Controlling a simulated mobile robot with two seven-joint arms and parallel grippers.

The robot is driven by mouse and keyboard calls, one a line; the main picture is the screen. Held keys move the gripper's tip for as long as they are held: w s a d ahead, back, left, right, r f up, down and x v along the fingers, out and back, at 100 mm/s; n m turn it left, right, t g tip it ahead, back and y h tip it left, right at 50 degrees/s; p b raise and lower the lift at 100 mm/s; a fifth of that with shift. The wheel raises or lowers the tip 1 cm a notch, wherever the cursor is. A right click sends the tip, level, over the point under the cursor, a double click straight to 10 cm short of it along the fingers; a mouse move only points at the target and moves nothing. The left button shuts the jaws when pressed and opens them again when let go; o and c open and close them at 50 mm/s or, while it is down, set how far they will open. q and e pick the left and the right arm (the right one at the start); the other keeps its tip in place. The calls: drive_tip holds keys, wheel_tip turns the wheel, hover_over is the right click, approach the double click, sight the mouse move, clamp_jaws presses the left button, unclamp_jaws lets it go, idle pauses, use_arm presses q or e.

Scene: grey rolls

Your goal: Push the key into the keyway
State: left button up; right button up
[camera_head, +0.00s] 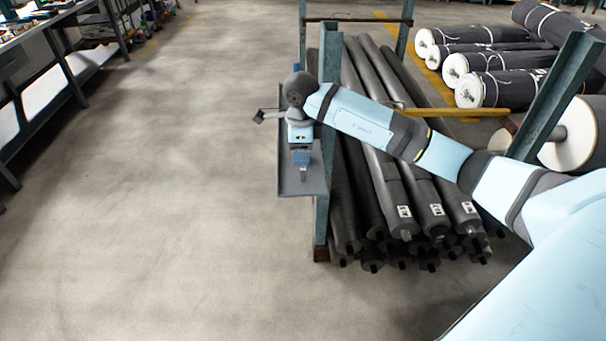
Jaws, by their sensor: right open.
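My right arm reaches in from the right. Its wrist bends down over a small grey plate (290,184) beside a blue-green post. My right gripper (302,174) points down over the middle of this plate and is open. At this size I cannot tell whether its fingertips touch anything. I cannot make out the key or the keyway; they may be too small to see or hidden by the gripper and wrist. My left gripper is not in view.
The rack post (322,215) stands right of the plate. Several long grey rolls (375,160) lie stacked under my arm. Large rolls (490,90) lie behind at right. A workbench (60,70) stands at far left. The floor (160,220) between is clear.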

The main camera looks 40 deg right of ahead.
sight(303, 168)
drive_tip(key=shift+d+f, duration=0.2)
drive_tip(key=shift+f, duration=3.35)
clamp_jaws()
